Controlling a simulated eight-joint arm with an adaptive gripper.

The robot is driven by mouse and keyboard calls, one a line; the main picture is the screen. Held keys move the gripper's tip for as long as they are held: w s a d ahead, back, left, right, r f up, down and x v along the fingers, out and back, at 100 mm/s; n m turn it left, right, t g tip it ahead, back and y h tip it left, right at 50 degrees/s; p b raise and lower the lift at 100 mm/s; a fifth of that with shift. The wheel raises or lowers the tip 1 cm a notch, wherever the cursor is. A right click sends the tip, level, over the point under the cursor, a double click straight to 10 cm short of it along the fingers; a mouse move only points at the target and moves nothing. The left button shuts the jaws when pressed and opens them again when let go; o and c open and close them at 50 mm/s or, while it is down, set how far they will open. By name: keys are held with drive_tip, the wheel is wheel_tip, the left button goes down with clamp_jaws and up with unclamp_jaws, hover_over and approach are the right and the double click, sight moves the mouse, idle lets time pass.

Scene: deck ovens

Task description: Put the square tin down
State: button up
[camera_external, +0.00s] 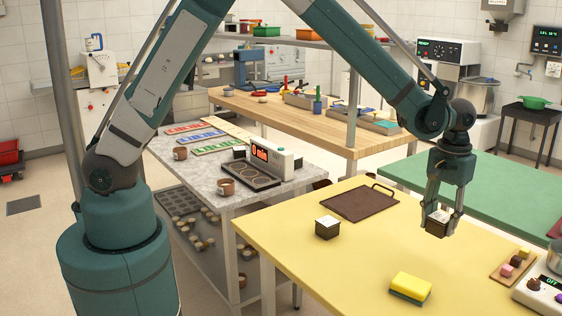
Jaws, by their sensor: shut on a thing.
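My gripper (439,211) points down over the yellow table (300,268), towards its right rear part. It is shut on a small dark square tin (437,229) with a white top. The tin looks upright. I cannot tell for sure whether its underside touches the table or hangs a little above it. A second dark square tin with a white top (327,228) stands on the yellow table, left of my gripper and apart from it.
A brown tray with a handle (360,204) lies behind the second tin. A yellow and green sponge (410,288) lies near the front. A small board with blocks (511,265) and a device (541,291) are at the right. The table between tin and sponge looks clear.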

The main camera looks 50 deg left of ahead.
hover_over(431, 262)
drive_tip(key=shift+f, duration=3.1)
drive_tip(key=shift+f, duration=0.15)
drive_tip(key=shift+f, duration=1.75)
drive_tip(key=shift+f+b, duration=0.15)
drive_tip(key=shift+b, duration=0.25)
drive_tip(key=o, duration=1)
drive_tip(key=shift+r, duration=0.2)
wheel_tip(431, 262, up, 12)
drive_tip(key=shift+p, duration=0.45)
